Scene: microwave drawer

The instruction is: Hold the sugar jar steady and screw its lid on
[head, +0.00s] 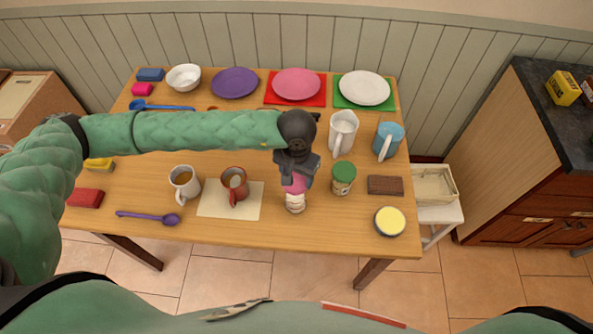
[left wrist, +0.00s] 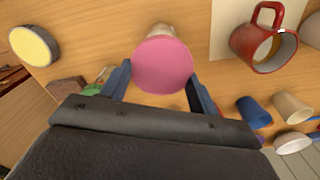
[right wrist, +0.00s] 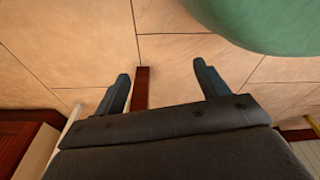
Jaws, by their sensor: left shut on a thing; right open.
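A jar with a green lid (head: 343,171) and a pale label stands upright on the table. It is the only lidded jar I can make out; I cannot read its label or tell how tightly the lid sits. My left gripper (head: 297,176) is to the left of it, shut on a pink-topped, cup-like thing (left wrist: 163,64). Cream ridged pieces (head: 295,203) show directly below the pink one. In the left wrist view the fingers are on either side of the pink piece. My right gripper (right wrist: 165,82) is open and empty, with floor tiles below it.
A red mug (head: 235,184), a white mug (head: 185,183), a brown block (head: 385,185) and a yellow-topped round dish (head: 390,221) lie around the front. A white pitcher (head: 342,133) and blue pitcher (head: 388,140) stand behind the jar.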

